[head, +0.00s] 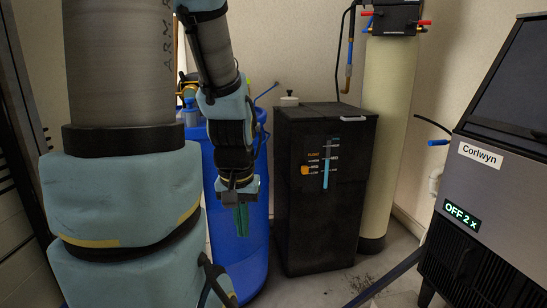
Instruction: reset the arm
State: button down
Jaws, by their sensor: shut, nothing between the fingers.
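My arm, with grey links and pale blue joint covers, fills the left side of the head view. My gripper (240,218) hangs pointing down near the middle left, in front of a blue barrel. Its green fingers are shut with nothing between them. It is apart from the black cabinet to its right.
The blue barrel (240,255) stands behind my gripper. The black cabinet (310,220) has a float gauge on its front. A tall cream tank (385,130) stands behind it. The ice maker (500,200), labelled Corlwyn with display "OFF 2 x", is at the right. A dark hose crosses the floor.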

notch_tip(320, 180, up, 15)
jog(key=p, duration=1.3)
